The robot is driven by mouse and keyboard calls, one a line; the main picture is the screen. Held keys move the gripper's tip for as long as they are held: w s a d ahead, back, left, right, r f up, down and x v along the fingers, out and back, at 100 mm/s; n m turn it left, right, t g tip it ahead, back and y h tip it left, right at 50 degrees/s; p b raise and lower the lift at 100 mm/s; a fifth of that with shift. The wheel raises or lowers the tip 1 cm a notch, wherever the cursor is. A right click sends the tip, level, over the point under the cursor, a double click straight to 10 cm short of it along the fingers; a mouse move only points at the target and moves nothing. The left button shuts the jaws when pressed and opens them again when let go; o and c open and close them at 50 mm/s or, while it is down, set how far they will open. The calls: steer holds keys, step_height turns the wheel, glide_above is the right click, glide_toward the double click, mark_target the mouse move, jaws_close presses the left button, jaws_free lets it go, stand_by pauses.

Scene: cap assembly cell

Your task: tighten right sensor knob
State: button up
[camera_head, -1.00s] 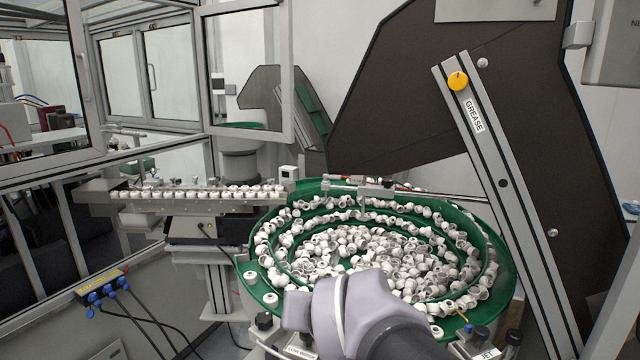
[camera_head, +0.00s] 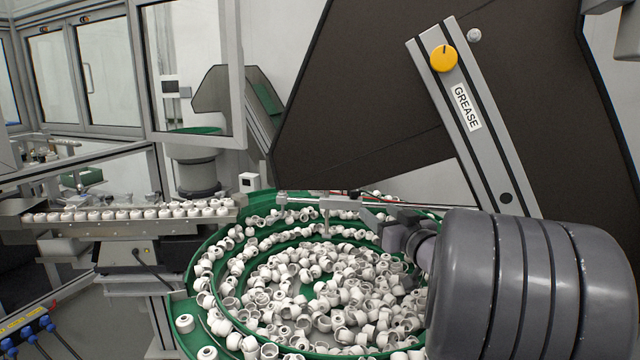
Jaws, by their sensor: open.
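My gripper (camera_head: 372,208) is small in view above the back right part of the green bowl, at the end of my grey arm, which fills the lower right. It is open; I see nothing held between its fingers. A thin metal bracket bar (camera_head: 310,200) crosses the bowl's back rim, just left of the gripper, with a thin rod hanging down from it. A small dark knob-like part (camera_head: 354,196) shows at the bar's right end, close to the fingers. I cannot tell whether it is the right sensor knob or whether the fingers touch it.
The green bowl (camera_head: 208,246) holds many white caps. A rail (camera_head: 120,226) carrying a row of caps runs off to the left. A dark panel stands behind, with a slanted metal profile bearing a yellow knob (camera_head: 444,58) and a GREASE label (camera_head: 466,107). A blue-plugged connector box stands lower left.

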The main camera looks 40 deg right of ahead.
mark_target(352, 188)
steer(key=p+x, duration=0.3)
steer(key=x, duration=1.2)
steer(key=shift+w+r+p, duration=0.2)
steer(key=shift+w+p, duration=0.2)
steer(key=shift+w+d+f, duration=0.1)
steer(key=shift+w+d, duration=0.2)
steer(key=shift+w, duration=0.35)
jaws_close()
